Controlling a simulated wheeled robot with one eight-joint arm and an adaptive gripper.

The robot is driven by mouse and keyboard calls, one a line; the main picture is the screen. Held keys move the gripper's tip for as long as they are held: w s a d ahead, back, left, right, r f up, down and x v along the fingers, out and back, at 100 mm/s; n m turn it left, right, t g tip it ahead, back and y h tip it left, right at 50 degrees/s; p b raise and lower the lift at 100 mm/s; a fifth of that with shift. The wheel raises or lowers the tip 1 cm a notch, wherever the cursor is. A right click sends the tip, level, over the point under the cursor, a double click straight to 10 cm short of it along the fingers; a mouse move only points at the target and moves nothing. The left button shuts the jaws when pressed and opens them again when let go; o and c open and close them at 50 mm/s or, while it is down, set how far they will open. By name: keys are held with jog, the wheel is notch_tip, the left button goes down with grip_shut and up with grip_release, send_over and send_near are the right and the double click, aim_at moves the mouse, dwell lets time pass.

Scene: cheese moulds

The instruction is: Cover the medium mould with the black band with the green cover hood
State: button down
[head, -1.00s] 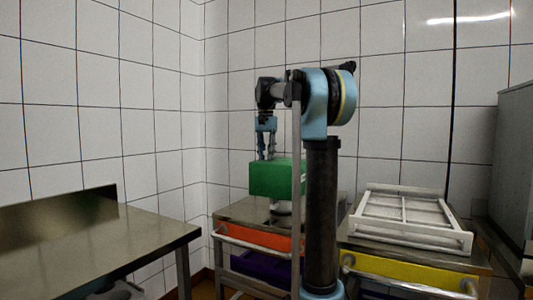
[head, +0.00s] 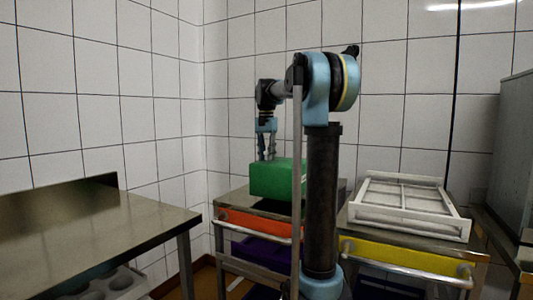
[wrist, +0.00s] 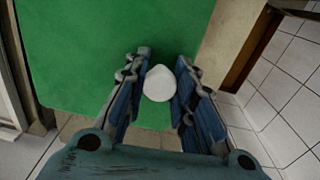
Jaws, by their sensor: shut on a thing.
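The green cover hood (head: 277,180) is a box shape over the steel top of the orange-fronted cart (head: 260,226). My gripper (head: 267,157) is above the hood, shut on its white knob (wrist: 158,84), which sits between the two fingers in the wrist view. The hood's flat green top (wrist: 100,40) fills much of the wrist view. A dark shadow lies on the cart top under the hood; I cannot tell whether its lower rim touches the top. No mould or black band shows on the cart top; anything under the hood is hidden.
My arm column hides part of the cart's right side. A white slatted frame (head: 408,208) lies on the yellow-fronted cart (head: 400,257) at right. A steel table (head: 90,240) stands at left, with grey round items (head: 95,285) below it. Tiled walls close the corner behind.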

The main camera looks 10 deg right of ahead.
jog(key=shift+f, duration=1.2)
jog(key=c, duration=1.3)
grip_release()
